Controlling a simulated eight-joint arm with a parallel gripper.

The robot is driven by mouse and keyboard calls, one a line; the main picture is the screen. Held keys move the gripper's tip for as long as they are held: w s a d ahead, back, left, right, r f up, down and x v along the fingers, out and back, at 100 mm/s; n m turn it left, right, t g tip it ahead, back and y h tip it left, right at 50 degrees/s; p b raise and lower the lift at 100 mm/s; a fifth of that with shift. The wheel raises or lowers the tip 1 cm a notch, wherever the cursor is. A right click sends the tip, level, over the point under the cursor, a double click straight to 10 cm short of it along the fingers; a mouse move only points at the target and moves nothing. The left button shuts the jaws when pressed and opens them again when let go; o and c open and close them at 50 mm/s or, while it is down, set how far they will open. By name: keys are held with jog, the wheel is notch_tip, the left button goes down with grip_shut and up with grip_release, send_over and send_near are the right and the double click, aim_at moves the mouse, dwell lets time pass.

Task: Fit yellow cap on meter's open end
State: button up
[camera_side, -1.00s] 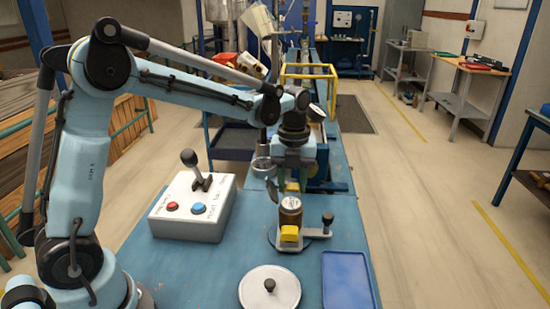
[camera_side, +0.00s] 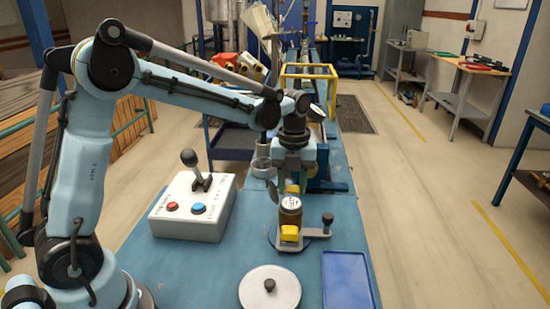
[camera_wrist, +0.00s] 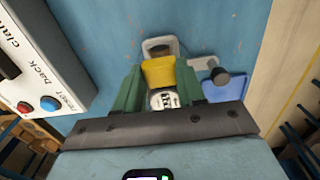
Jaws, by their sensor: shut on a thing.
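In the wrist view the cap (camera_wrist: 158,72) sits between the fingertips. The meter (camera_side: 290,213) is a brass body with a white dial, upright in a grey holder on the blue bench. Its dial (camera_wrist: 163,100) shows below the cap in the wrist view. Whether the held cap touches the meter's far end is hidden.
A grey control box (camera_side: 193,208) with a lever and buttons stands left of the meter. A black knob (camera_side: 327,218) on the holder's arm is at the right. A round white lid (camera_side: 258,290) and an empty blue tray (camera_side: 347,282) lie in front.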

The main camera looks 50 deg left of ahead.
jog(key=shift+f, duration=2)
dwell(1.6)
jog(key=o, duration=1.3)
jog(key=shift+r, duration=0.15)
jog(key=shift+r, duration=3.4)
